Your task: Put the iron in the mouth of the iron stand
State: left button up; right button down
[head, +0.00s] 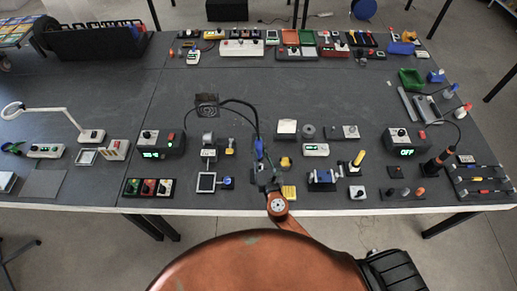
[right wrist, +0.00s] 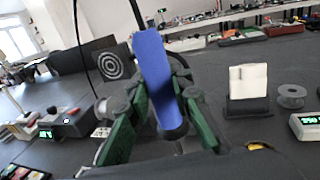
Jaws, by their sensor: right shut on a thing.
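The iron (head: 259,148) has a blue handle and a dark cord that loops up behind it. My right gripper (head: 264,176) is shut on it above the front middle of the table. In the right wrist view the blue handle (right wrist: 155,75) stands nearly upright between the green fingers of my right gripper (right wrist: 160,95), its tip pointing down. A grey cylinder on a small base, which looks like the iron stand (head: 208,138), stands to the left of the iron, apart from it. It also shows left of the fingers in the right wrist view (right wrist: 101,107). My left gripper is not in view.
A black square unit (head: 207,101) stands behind the stand. A lit soldering station (head: 166,146) is to its left, and a small framed plate (head: 206,182) is in front.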

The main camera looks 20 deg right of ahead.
jog(key=shift+f+b, duration=3.55)
jog(key=shift+f, duration=0.45)
jog(key=c, duration=2.2)
grip_release()
jog(key=o, duration=0.5)
jog(key=shift+o, duration=0.2)
jog(key=shift+s, duration=0.1)
jog(key=s, duration=1.1)
jog(key=shift+s+a, duration=0.15)
jog(key=shift+s, duration=0.25)
